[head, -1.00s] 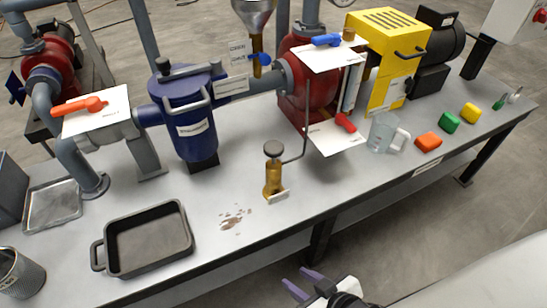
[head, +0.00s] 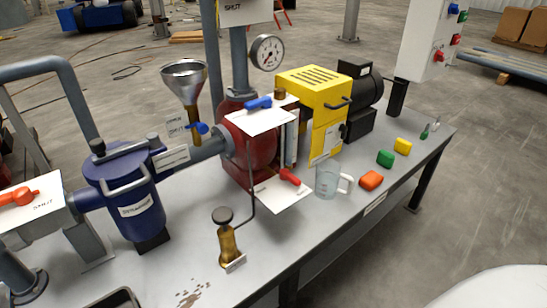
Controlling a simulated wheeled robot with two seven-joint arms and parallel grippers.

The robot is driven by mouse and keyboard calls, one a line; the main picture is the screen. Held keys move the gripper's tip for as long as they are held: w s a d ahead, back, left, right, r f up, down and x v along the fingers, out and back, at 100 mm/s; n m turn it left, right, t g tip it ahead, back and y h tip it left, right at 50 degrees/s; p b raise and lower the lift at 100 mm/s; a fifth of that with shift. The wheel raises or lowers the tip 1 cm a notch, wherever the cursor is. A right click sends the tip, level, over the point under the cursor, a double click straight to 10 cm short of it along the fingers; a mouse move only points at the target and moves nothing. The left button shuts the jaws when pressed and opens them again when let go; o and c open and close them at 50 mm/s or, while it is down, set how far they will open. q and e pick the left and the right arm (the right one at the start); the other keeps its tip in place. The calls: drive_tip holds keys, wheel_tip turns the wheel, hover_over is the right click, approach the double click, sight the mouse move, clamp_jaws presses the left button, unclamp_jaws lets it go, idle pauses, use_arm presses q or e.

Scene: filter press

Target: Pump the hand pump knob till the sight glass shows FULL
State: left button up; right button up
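The hand pump (head: 228,244) is a small brass cylinder standing upright on the bench, with a dark round knob (head: 223,215) on top. A thin pipe rises from it towards the red pump housing (head: 250,148). The sight glass (head: 291,143) appears to be the narrow clear upright tube between the red housing and the yellow guard; its level is too small to read. Neither of my grippers is in the head view, and nothing touches the knob.
A blue strainer (head: 128,195) stands left of the hand pump. A clear jug (head: 328,181) and orange, green and yellow blocks (head: 372,180) lie to the right. A brown spill (head: 193,294) marks the bench in front. The bench around the hand pump is otherwise clear.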

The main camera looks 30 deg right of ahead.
clamp_jaws()
idle(1.8)
